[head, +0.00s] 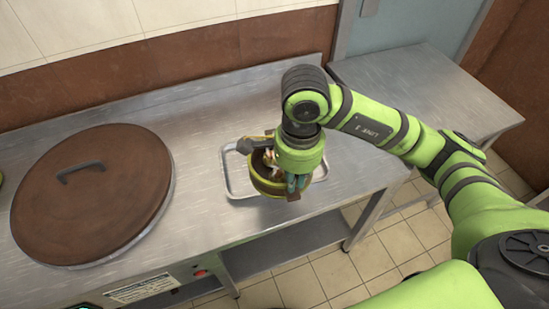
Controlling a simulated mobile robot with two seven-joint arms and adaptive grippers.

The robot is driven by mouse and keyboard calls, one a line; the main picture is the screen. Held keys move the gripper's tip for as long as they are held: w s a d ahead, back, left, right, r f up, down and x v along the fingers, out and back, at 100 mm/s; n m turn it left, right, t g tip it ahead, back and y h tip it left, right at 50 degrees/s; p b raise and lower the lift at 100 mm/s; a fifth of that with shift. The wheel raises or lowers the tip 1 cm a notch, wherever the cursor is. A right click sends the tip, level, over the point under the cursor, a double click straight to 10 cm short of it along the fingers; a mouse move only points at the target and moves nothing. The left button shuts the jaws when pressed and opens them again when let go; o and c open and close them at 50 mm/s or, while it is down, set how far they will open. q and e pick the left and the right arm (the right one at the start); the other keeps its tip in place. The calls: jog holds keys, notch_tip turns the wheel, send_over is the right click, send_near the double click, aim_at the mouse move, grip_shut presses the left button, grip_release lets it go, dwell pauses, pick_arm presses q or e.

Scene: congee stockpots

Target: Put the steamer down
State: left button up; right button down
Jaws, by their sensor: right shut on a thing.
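The steamer (262,183) is a small round, yellowish-brown basket with some pale and dark contents showing inside. My right gripper (272,165) is shut on the steamer from above and covers much of it. The steamer appears over a shallow metal tray (232,185) on the steel counter. I cannot tell whether its underside touches the tray. My left gripper is not in view.
A large stockpot with a brown lid (90,195) and dark handle is set in the counter (200,120) at the left. A second steel table (430,90) stands at the right, with bare top. The counter behind the tray is clear.

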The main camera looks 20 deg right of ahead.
jog(key=w+f, duration=0.2)
jog(key=w, duration=0.1)
jog(key=w+d+f+p, duration=0.1)
jog(key=w+f, duration=0.1)
jog(key=w, duration=0.1)
jog(key=w+f+p, duration=0.1)
jog(key=w+f, duration=0.1)
jog(key=w, duration=0.2)
jog(key=shift+w+d+f, duration=0.1)
jog(key=shift+d, duration=0.25)
jog(key=shift+w+f, duration=0.15)
jog(key=shift+f, duration=0.35)
notch_tip(320, 180, down, 3)
jog(key=shift+f+p, duration=0.15)
jog(key=shift+p, duration=0.5)
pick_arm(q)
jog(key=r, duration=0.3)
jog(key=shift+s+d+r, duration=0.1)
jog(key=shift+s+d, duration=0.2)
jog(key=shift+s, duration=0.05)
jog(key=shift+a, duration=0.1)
pick_arm(e)
jog(key=c, duration=1.3)
grip_release()
